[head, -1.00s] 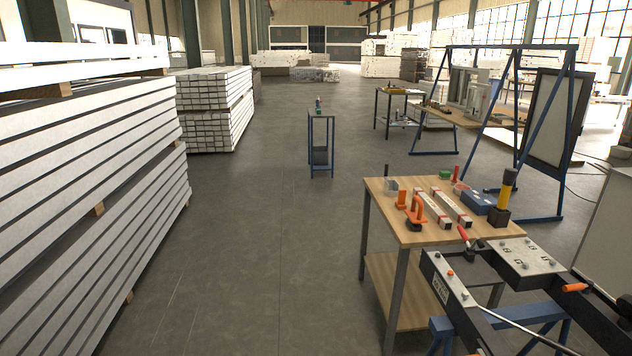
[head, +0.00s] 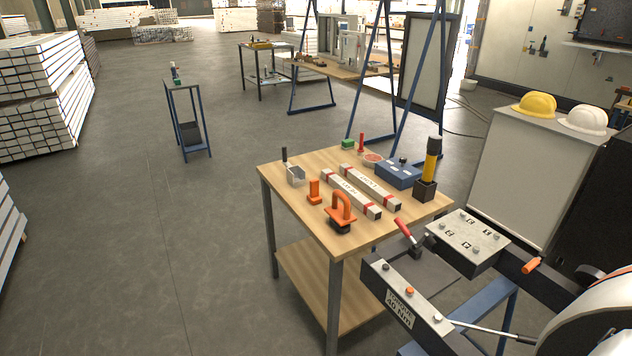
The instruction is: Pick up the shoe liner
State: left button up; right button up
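I cannot tell for sure which object is the shoe liner. Two long pale bars with red bands lie side by side on a wooden-topped workbench (head: 290,215): the left bar (head: 349,193) and the right bar (head: 369,185). Their lettering is too small to read. In front of them stand an orange-handled tool (head: 341,211) with a dark base and a small orange piece (head: 314,191). Neither of my grippers is in view.
The bench also holds a grey box (head: 295,175), a blue box (head: 399,173) and a yellow-and-black tool (head: 432,160) in a dark holder. A dark fixture (head: 410,295) on blue legs stands close at right. A narrow table (head: 185,86) stands farther back. The left floor is open.

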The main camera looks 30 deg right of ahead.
aim_at(314, 198)
jog(key=i+j+z, duration=0.15)
jog(key=i+z, duration=0.35)
jog(key=i+j+z, duration=0.65)
jog(key=z, duration=0.3)
jog(key=i+j+z, duration=0.25)
jog(key=j+z, duration=0.2)
jog(key=l, duration=0.1)
